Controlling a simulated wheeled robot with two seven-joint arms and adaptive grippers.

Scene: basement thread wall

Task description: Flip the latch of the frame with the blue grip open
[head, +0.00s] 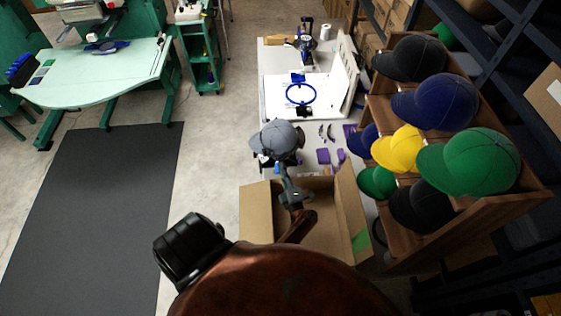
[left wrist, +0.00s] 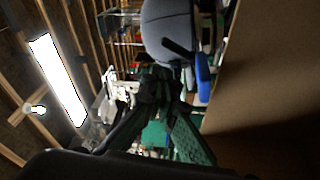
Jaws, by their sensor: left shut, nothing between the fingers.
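A grey cap (head: 276,137) sits on a dark cap frame at the front of the white table. A blue grip (head: 278,169) shows just below the cap, close to my left gripper (head: 287,176). In the left wrist view the grey cap (left wrist: 168,25) is at the top, with the blue grip (left wrist: 202,75) hanging below its right side. A thin dark bar (left wrist: 179,49) lies across the cap's lower edge; I cannot tell if it is the latch. My left gripper (left wrist: 165,88) is shut and empty, left of the blue grip; contact is unclear. My right gripper is out of view.
An open cardboard box (head: 255,212) lies below my left gripper. A wooden rack (head: 415,235) of colored caps stands on the right. A blue hoop (head: 300,94) rests on a white board farther back. Purple pieces (head: 324,156) lie right of the cap.

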